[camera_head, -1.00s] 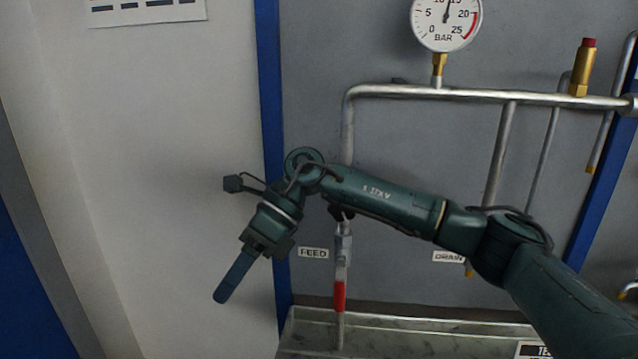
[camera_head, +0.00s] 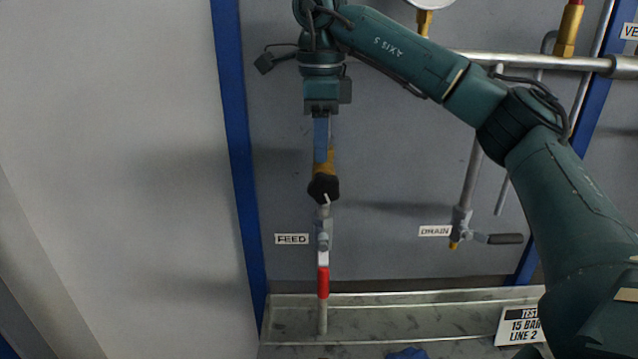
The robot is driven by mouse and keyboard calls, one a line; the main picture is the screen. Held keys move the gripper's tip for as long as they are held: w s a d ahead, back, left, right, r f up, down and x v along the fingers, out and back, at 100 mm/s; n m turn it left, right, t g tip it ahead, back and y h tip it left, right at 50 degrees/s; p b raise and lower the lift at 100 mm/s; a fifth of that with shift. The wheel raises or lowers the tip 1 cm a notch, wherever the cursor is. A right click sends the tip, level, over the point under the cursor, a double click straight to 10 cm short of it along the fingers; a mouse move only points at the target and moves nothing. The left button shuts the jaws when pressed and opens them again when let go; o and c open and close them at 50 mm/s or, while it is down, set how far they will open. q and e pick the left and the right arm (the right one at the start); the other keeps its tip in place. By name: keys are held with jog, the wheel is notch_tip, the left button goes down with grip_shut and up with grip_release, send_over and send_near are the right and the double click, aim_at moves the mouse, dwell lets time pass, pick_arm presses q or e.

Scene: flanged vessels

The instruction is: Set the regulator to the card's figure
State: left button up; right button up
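The regulator, with a black knob (camera_head: 323,187) under a brass body, sits on the feed pipe in the middle of the view. My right gripper (camera_head: 321,150) points down from above, with its blue finger in front of the brass body and its tip just above or at the knob. I see the fingers edge-on, so their gap and any contact are unclear. The card (camera_head: 520,326) at the lower right reads "TEST 15 BAR LINE 2", partly cut by my arm. Only the lower rim of the pressure gauge (camera_head: 430,3) shows at the top. My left gripper is not in view.
Below the knob is the feed valve with a red handle (camera_head: 323,282) hanging down. The drain valve has a dark handle (camera_head: 498,239) sticking out right. A metal tray (camera_head: 390,299) runs below. A blue thing (camera_head: 407,353) peeks in at the bottom edge.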

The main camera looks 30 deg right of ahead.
aim_at(320, 175)
notch_tip(320, 175, down, 6)
jog(key=shift+r, duration=0.15)
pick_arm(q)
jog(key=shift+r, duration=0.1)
pick_arm(e)
jog(key=shift+f, duration=0.55)
